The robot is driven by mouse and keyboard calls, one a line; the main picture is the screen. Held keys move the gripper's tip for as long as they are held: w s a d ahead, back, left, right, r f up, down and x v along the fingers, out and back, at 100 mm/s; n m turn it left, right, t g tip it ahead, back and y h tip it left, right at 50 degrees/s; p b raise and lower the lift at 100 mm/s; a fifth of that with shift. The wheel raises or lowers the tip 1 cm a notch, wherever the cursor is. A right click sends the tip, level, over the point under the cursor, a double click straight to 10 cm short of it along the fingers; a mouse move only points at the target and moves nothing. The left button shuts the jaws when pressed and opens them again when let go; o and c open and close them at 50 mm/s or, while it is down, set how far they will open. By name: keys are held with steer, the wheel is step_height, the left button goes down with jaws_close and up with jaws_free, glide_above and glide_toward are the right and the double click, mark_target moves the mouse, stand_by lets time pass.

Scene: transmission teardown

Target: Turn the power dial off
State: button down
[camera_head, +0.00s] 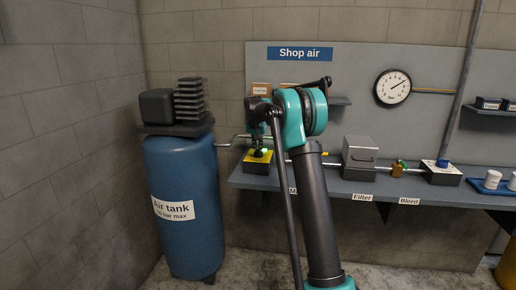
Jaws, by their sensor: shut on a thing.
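The power dial's box (252,166) has a yellow top and stands at the left end of the grey bench. A small green light shows on its top. My gripper (260,147) points down over this box and is shut on the power dial. The dial itself is mostly hidden by the fingers, so which way it points cannot be told.
A blue air tank (182,240) stands left of the bench. A round gauge (393,88) hangs above.

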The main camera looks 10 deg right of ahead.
steer(key=shift+n, duration=0.3)
steer(key=n, duration=0.1)
steer(key=n+y, duration=0.1)
steer(key=n, duration=0.1)
steer(key=shift+d+n+y, duration=0.25)
steer(key=shift+n+y, duration=0.05)
steer(key=n+y, duration=0.1)
steer(key=n, duration=0.3)
steer(key=shift+w+d+n+y, duration=0.1)
steer(key=shift+d+n+y, duration=0.1)
steer(key=shift+n+y, duration=0.15)
steer(key=n, duration=0.2)
steer(key=n+g+y, duration=0.1)
steer(key=n, duration=0.1)
steer(key=shift+w+d+n+y, duration=0.1)
steer(key=shift+d+n+y, duration=0.05)
steer(key=shift+n+y, duration=0.1)
steer(key=shift+w+d+n+g+y, duration=0.1)
steer(key=shift+n+g+y, duration=0.25)
steer(key=shift+n, duration=0.75)
steer(key=shift+w+n+g+y, duration=0.15)
steer(key=shift+n+g, duration=0.4)
steer(key=shift+n, duration=0.55)
steer(key=shift+s, duration=0.1)
steer(key=c, duration=1.6)
jaws_free()
